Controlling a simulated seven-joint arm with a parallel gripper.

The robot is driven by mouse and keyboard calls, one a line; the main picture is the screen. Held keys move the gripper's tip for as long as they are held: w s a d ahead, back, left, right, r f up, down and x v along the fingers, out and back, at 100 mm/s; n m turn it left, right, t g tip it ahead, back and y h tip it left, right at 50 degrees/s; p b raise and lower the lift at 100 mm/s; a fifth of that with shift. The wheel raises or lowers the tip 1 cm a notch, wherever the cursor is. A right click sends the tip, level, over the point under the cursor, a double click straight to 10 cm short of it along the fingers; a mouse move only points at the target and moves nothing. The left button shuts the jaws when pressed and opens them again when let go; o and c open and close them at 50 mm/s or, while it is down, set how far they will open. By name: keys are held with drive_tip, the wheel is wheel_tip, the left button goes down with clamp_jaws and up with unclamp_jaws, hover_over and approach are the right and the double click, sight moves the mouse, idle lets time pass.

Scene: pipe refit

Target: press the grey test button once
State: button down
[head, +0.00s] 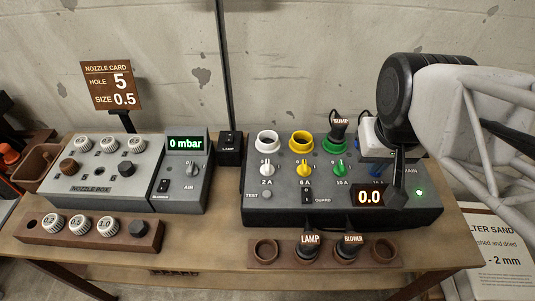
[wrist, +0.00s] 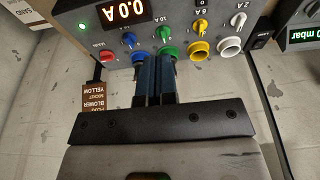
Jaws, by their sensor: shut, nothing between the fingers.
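The grey test button (head: 267,194) is a small round button beside the TEST label, at the front left of the dark power box (head: 300,215). It is apart from my gripper and I cannot make it out in the wrist view. My gripper (wrist: 156,60) is shut and empty, its two dark blue fingers side by side. In the wrist view its tips overlap the box front near the green and blue knobs. In the head view my arm reaches in from the right, over the right end of the box.
The box display (head: 369,197) reads 0.0, and a green light (head: 419,192) is lit. White (head: 267,169), yellow (head: 304,169) and green (head: 340,168) knobs stand behind the button. A guard switch (head: 307,196) is right of it. Lamp (head: 310,241) and blower (head: 350,246) plugs stand in front.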

idle(0.4)
drive_tip(key=m+t+y, duration=0.4)
drive_tip(key=m+y, duration=0.2)
drive_tip(key=m, duration=1.3)
hover_over(266, 195)
wheel_tip(266, 195, down, 11)
drive_tip(key=shift+f+n, duration=0.3)
drive_tip(key=shift+f, duration=4.15)
